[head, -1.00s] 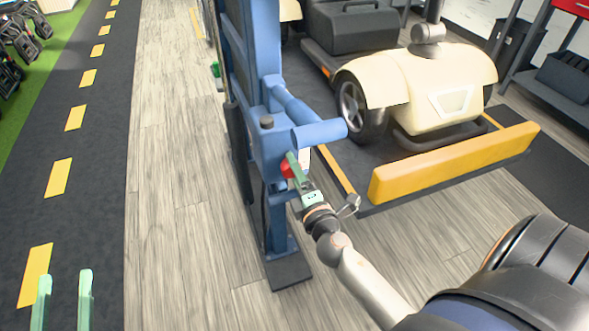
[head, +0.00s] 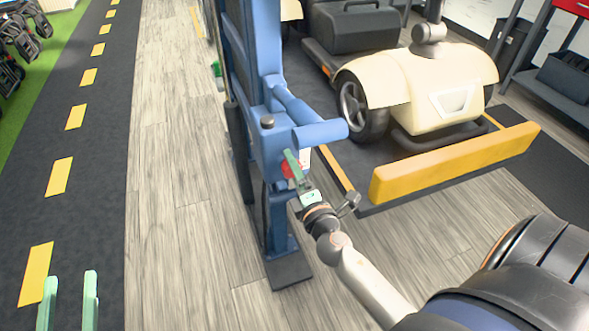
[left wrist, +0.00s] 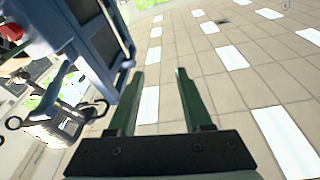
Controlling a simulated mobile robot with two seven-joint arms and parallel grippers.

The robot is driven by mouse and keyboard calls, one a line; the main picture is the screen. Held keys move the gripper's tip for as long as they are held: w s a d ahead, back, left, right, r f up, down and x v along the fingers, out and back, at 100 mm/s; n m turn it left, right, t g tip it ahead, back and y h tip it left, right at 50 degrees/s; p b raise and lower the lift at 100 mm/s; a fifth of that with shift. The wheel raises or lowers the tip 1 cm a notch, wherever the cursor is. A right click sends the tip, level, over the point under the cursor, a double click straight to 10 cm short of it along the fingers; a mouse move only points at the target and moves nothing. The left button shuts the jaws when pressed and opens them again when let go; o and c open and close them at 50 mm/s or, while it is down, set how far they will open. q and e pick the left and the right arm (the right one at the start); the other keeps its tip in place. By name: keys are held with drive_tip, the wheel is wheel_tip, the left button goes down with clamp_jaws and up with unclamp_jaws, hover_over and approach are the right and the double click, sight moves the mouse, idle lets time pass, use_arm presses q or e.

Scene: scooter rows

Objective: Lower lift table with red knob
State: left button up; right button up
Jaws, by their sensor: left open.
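The red knob (head: 291,171) is on the blue lift column (head: 262,110), low on the side facing the platform. My right gripper (head: 291,160) is at the knob. Its green fingers overlap the knob and hide part of it, and I cannot tell whether they are closed on it. The lift table (head: 365,209) is a low dark platform with a yellow end stop (head: 450,164). A cream scooter (head: 425,85) stands on it. My left gripper (head: 69,285) is open and empty at the lower left, away from the lift. Its spread fingers also show in the left wrist view (left wrist: 160,80).
Wood-look floor (head: 165,200) is clear left of the column. A dark lane with yellow dashes (head: 59,176) runs further left. A blue arm (head: 320,133) of the column juts out above the knob. A dark shelf (head: 560,95) stands at right.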

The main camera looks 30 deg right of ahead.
use_arm(q)
drive_tip(key=shift+r, duration=0.1)
use_arm(e)
drive_tip(key=shift+o, duration=0.2)
drive_tip(key=shift+s+f, duration=0.1)
drive_tip(key=shift+s, duration=0.05)
use_arm(q)
drive_tip(key=s+r+m+t+h+b, duration=0.1)
drive_tip(key=s+r+m+h+b, duration=0.1)
drive_tip(key=s+r+m+h, duration=0.1)
drive_tip(key=s+d+r+m+t+h+b, duration=0.1)
drive_tip(key=s+r+m+t+h+b, duration=0.1)
drive_tip(key=r+h, duration=0.4)
drive_tip(key=shift+s+d+r+m+b, duration=0.3)
drive_tip(key=shift+s+r+m, duration=0.65)
drive_tip(key=shift+r, duration=0.3)
use_arm(e)
drive_tip(key=v, duration=1.2)
drive_tip(key=shift+s+a, duration=0.1)
